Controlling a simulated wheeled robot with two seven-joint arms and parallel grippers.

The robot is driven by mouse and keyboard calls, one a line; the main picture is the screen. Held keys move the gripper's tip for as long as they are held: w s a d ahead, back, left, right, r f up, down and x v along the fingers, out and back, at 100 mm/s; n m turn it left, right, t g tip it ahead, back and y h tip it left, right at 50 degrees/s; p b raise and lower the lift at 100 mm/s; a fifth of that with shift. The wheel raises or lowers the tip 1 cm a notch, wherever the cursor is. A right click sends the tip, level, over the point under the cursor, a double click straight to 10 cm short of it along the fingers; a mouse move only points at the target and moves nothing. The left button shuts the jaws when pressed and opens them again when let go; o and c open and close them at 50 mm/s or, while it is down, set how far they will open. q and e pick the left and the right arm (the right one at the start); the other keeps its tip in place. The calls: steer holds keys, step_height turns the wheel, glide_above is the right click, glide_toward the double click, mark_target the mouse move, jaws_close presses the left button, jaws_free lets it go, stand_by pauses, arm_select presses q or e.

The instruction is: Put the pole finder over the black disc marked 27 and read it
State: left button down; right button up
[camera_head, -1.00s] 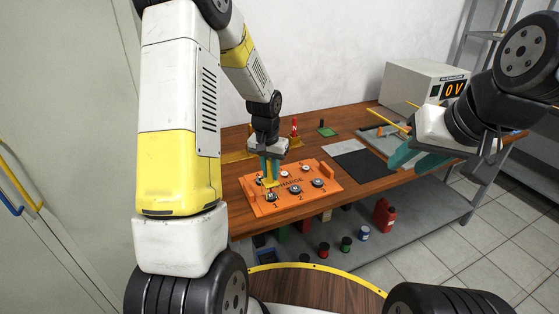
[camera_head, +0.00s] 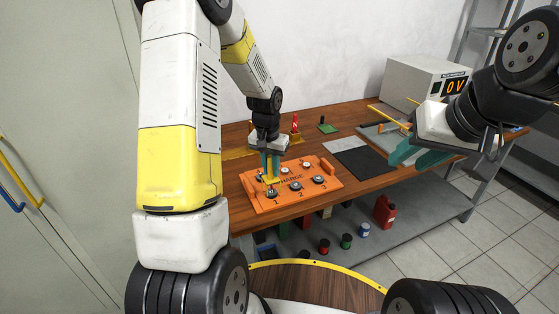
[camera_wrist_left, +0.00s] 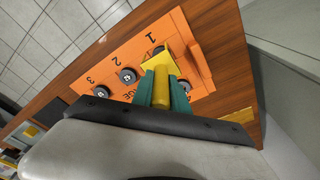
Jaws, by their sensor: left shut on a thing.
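My left gripper (camera_head: 270,165) is shut on a yellow tool, likely the pole finder (camera_head: 271,180), held upright. In the left wrist view its yellow plate (camera_wrist_left: 157,62) is near the numeral 1 and partly covers a black disc (camera_wrist_left: 158,49). I cannot tell whether it touches the disc. The orange board (camera_head: 256,206) carries several black discs in two rows, with the numerals 1, 2 and 3 along the front. Two front discs (camera_head: 296,187) (camera_head: 318,180) show clearly. I cannot read a 27 on any disc. My right gripper (camera_head: 416,156) is open and empty at the table's right.
A red post with a white mark like an N (camera_head: 295,123) stands behind the board. A green block (camera_head: 327,128), a black mat (camera_head: 361,163) and a grey tray (camera_head: 380,143) lie on the wooden table (camera_head: 239,222). The meter (camera_head: 425,80) at the back right reads 0 V.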

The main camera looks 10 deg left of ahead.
stand_by(0.6)
arm_select(q)
steer(key=shift+r, duration=3.05)
steer(key=shift+d, duration=0.1)
